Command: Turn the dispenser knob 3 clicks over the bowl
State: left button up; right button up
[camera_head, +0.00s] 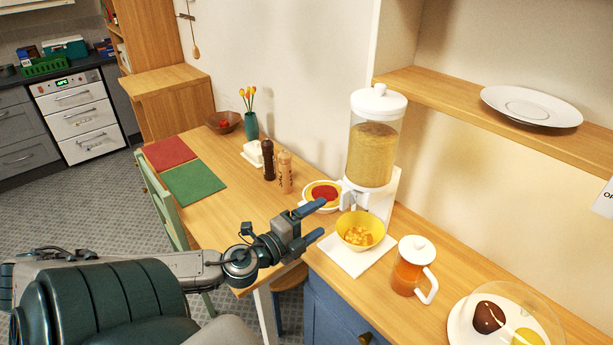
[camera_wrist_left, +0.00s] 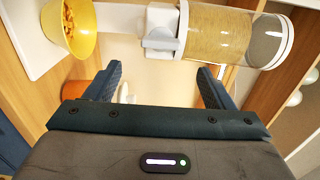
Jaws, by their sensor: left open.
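The cereal dispenser (camera_head: 372,152) has a clear cylinder of grain-coloured cereal, a white lid and a white stand. Its white knob (camera_head: 346,200) is at the front under the cylinder; it also shows in the left wrist view (camera_wrist_left: 160,42). The yellow bowl (camera_head: 361,232) sits below the outlet with some orange-yellow pieces in it; it is at the upper left of the wrist view (camera_wrist_left: 84,35). My left gripper (camera_head: 321,219) is open and empty. Its fingers point at the knob, apart from it, in the wrist view (camera_wrist_left: 160,72). My right gripper is not in view.
A white mat (camera_head: 352,260) lies under the bowl. A pitcher of orange drink (camera_head: 408,270) and a domed plate (camera_head: 462,322) stand to the right. A red-filled dish (camera_head: 323,195), shakers (camera_head: 285,172) and a butter dish (camera_head: 253,154) stand left. A shelf (camera_head: 440,100) is above right.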

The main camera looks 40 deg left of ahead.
pick_arm(q)
jog(key=shift+s+a, duration=0.1)
jog(key=shift+s, duration=1.05)
